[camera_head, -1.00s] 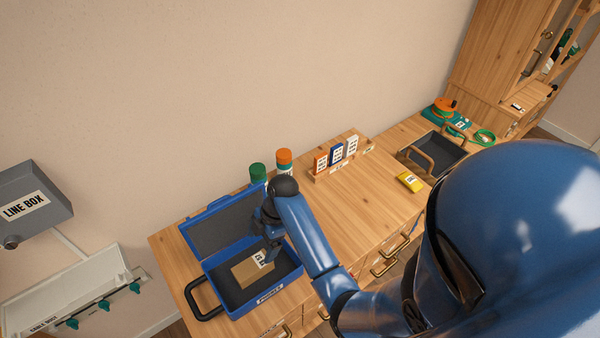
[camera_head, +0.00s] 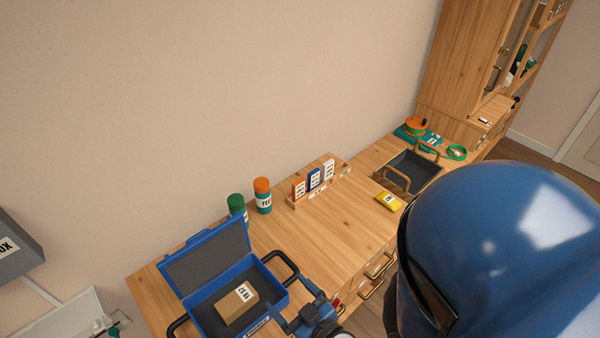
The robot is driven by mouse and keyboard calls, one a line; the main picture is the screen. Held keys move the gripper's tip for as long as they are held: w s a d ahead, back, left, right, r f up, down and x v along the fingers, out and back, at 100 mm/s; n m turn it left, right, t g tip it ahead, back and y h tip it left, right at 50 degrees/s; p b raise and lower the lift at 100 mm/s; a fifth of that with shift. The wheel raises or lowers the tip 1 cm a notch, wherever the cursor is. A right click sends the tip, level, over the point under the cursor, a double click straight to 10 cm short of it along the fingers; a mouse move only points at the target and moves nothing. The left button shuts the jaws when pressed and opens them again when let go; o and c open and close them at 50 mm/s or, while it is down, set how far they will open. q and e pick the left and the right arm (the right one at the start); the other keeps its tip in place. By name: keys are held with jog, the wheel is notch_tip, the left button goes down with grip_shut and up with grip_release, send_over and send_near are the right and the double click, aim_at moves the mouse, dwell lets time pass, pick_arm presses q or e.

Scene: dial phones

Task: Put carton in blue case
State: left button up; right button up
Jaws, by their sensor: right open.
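The brown carton (camera_head: 236,301) with a white label lies inside the open blue case (camera_head: 196,304), on its dark floor. The case stands on the wooden cabinet top with its lid (camera_head: 207,256) tilted up at the back. My right gripper (camera_head: 290,326) is at the bottom of the view, just outside the front right corner of the case. It is open and apart from the carton; its fingertips are hard to make out. My left gripper is not in view.
A green-capped bottle (camera_head: 237,207) and an orange-capped bottle (camera_head: 263,196) stand behind the case. A rack (camera_head: 320,189) holds upright cards. A yellow box (camera_head: 389,201) and a dark tray (camera_head: 418,169) are to the right. The middle of the top is clear.

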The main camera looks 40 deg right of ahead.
jog(key=s+r+m+t, duration=0.1)
jog(key=s+r+t, duration=0.1)
jog(key=r, duration=0.3)
jog(key=shift+s+a+r, duration=0.2)
jog(key=shift+s+r, duration=0.2)
jog(key=shift+s, duration=0.35)
dwell(0.4)
